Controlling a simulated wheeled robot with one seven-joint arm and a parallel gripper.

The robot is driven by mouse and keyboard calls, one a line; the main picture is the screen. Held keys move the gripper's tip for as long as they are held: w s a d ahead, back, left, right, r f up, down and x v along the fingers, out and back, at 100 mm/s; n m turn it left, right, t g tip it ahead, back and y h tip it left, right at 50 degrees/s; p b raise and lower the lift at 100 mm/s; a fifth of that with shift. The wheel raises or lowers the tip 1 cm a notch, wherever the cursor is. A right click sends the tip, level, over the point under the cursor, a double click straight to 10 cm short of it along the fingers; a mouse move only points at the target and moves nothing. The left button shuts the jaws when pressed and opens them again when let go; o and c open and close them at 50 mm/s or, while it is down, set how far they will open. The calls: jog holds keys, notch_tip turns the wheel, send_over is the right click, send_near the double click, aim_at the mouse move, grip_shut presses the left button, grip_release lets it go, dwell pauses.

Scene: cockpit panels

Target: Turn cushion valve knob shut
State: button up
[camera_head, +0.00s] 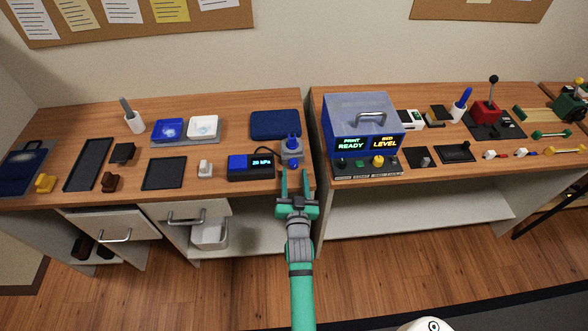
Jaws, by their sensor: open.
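A small grey valve block with a blue knob (291,145) stands on the left wooden desk near its right end. Beside it on the left is a dark blue pressure box (251,166) with a display reading about 20 kPa. A dark blue cushion (275,124) lies just behind the valve. My gripper (295,175) is open, its two green fingers pointing toward the valve from the front. The fingertips are close below the valve in the picture; I cannot tell whether they touch it.
A blue machine (362,120) with lit signs stands on the right desk, across a narrow gap. A small white switch (205,169), a black tray (164,173) and a divided tray with blue and white parts (186,131) are to the left. An open white drawer (196,215) juts out below.

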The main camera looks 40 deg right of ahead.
aim_at(294, 167)
jog(key=shift+x, duration=1.5)
jog(key=shift+c, duration=0.6)
jog(key=c, duration=0.9)
jog(key=shift+w+n, duration=0.1)
jog(key=shift+n, duration=2.2)
jog(key=o, duration=1)
